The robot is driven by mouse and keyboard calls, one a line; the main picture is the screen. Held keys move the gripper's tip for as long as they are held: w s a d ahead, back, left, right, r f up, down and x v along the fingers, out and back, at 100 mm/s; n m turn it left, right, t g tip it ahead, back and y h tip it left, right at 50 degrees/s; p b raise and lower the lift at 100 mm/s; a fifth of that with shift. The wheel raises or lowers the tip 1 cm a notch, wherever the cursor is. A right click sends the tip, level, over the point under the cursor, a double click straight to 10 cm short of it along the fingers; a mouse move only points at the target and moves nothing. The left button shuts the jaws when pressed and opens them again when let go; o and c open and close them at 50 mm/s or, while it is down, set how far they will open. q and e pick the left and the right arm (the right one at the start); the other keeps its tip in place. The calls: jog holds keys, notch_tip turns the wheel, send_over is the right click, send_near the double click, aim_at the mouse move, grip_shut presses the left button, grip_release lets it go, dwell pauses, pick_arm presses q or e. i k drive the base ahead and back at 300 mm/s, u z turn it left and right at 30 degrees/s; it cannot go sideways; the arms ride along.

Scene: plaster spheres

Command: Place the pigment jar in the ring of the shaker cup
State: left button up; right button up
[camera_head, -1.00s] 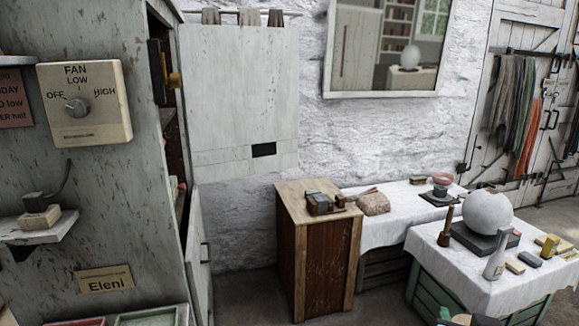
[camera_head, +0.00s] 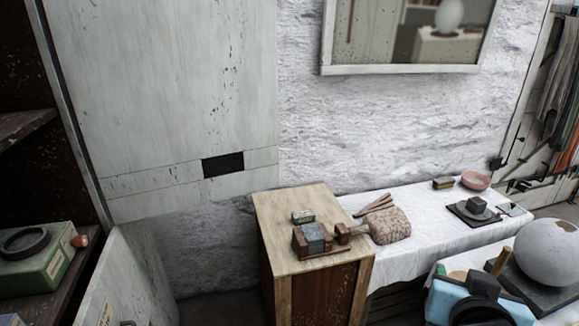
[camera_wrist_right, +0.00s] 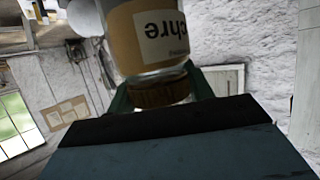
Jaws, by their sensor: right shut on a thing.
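The pigment jar (camera_wrist_right: 158,40) is in the right wrist view, with a tan label reading "chre" and a brownish end. My right gripper (camera_wrist_right: 160,90) is shut on it, its green fingers on either side of that end. In the head view my right gripper (camera_head: 482,284) is at the lower right, in front of the white-draped table; I cannot clearly make out the jar there. A dark ring (camera_head: 24,243) sits on a green box (camera_head: 45,272) with a red knob at the far left; it looks like the shaker cup's ring and appears empty. My left gripper is out of view.
The box stands on a shelf inside the open cabinet, behind a pale door (camera_head: 125,285) at lower left. A wooden cabinet (camera_head: 285,215) with small blocks on top stands mid-view. A white sphere (camera_head: 548,252) is close to my right gripper.

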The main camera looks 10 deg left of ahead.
aim_at(24, 244)
jog(key=i, duration=1.1)
jog(key=u, duration=3.6)
jog(key=i, duration=0.1)
jog(key=z, duration=0.45)
